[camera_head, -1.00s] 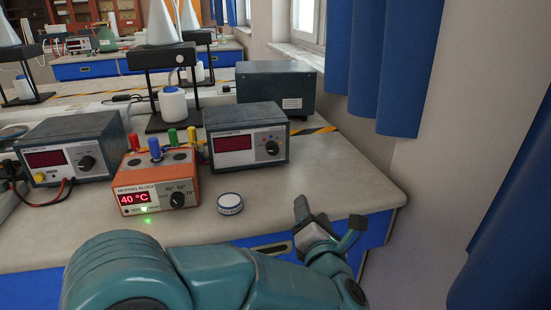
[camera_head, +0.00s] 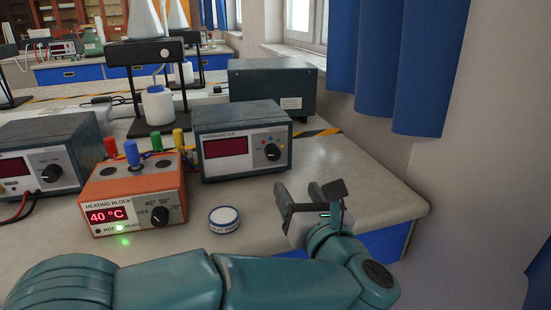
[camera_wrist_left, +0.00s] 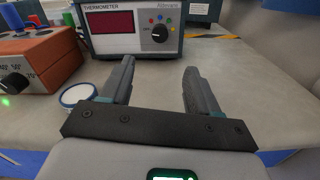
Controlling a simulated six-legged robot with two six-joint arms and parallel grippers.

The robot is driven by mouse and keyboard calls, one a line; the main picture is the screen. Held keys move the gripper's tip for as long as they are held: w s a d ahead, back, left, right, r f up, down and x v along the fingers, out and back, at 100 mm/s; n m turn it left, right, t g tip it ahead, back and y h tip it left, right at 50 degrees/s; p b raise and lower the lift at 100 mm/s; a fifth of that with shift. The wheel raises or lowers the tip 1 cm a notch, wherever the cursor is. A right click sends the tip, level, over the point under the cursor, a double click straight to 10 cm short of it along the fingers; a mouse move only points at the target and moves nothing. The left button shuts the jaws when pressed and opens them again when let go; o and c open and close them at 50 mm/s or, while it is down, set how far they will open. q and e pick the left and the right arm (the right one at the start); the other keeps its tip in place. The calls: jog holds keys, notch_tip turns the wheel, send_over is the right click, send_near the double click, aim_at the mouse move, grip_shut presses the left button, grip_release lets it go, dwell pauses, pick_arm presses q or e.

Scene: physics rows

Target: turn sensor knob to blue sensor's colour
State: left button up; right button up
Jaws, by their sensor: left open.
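The thermometer box (camera_head: 240,141) stands on the bench with a dark, blank red display. Its sensor knob (camera_head: 272,152) has coloured dots around it, and it also shows in the left wrist view (camera_wrist_left: 160,33). My left gripper (camera_head: 312,192) is open and empty, in front of and to the right of the thermometer, apart from the knob. In the left wrist view its two fingers (camera_wrist_left: 155,85) point toward the thermometer. My right gripper is not seen.
The heating block reads 40 °C. A small round white tin (camera_head: 224,219) lies between the block and my left arm. A grey meter (camera_head: 48,155) stands at the left, and a dark box (camera_head: 272,90) behind. The bench right of the thermometer is clear.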

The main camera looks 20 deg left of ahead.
aim_at(274, 155)
pick_arm(q)
jog(key=x, duration=1.4)
jog(key=shift+w+a+f+b, duration=0.1)
jog(key=shift+w+a+b, duration=0.05)
jog(key=shift+b, duration=0.15)
jog(key=c, duration=1)
